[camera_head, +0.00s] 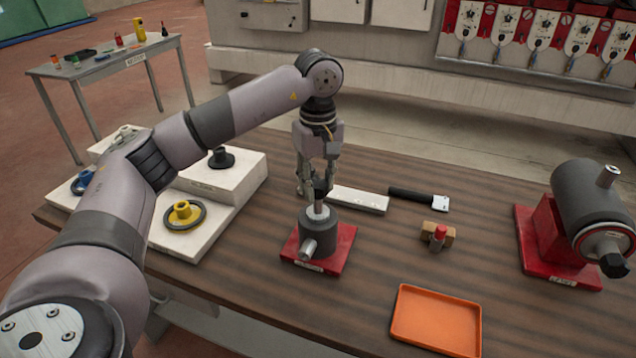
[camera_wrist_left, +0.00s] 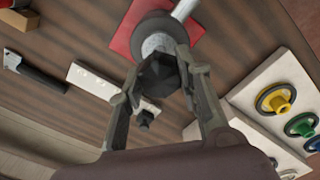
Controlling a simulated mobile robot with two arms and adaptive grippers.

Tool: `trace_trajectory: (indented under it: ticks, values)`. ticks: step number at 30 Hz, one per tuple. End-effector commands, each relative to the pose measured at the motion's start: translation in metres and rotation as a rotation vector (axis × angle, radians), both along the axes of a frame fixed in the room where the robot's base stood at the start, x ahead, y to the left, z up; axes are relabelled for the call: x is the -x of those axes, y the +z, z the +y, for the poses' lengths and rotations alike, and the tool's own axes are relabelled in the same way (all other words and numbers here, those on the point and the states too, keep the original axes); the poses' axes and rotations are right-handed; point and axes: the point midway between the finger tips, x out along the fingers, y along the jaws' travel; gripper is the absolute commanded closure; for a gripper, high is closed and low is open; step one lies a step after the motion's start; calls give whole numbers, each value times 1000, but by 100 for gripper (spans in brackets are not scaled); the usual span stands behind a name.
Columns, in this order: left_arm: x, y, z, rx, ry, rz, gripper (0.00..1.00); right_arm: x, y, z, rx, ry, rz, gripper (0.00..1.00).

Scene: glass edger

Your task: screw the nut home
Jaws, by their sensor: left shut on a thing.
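The dark nut (camera_head: 321,188) is between the fingertips of my left gripper (camera_head: 318,182), at the top of a pale metal spindle (camera_head: 317,210). The spindle rises from a dark round housing (camera_head: 322,226) on a red base (camera_head: 339,256). In the left wrist view my left gripper (camera_wrist_left: 160,78) is shut on the nut (camera_wrist_left: 160,74), with the pale spindle (camera_wrist_left: 155,45) right behind it. The nut touches or nearly touches the spindle; I cannot tell how far its thread is engaged. My right gripper is in neither view.
A white bar (camera_head: 358,199), a black-handled tool (camera_head: 418,198) and a small wooden block with a red-topped piece (camera_head: 437,235) lie to the right. An orange tray (camera_head: 437,318) is in front. A red-based machine (camera_head: 575,240) stands far right. Stepped white stands (camera_head: 205,205) hold coloured handwheels at left.

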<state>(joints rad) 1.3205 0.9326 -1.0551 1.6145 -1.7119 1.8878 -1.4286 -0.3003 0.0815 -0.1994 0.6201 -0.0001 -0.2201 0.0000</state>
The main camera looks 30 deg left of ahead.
Motion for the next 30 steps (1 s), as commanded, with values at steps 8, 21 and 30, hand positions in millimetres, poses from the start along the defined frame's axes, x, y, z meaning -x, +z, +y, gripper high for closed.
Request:
trace_trajectory:
  ticks: [8,21,30]
  values:
    - [-1,1,0,1,-376,-4,97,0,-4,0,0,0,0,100]
    - [-1,1,0,0,-504,-5,66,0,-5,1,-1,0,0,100]
    - [0,0,0,0,-503,-1,46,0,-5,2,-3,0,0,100]
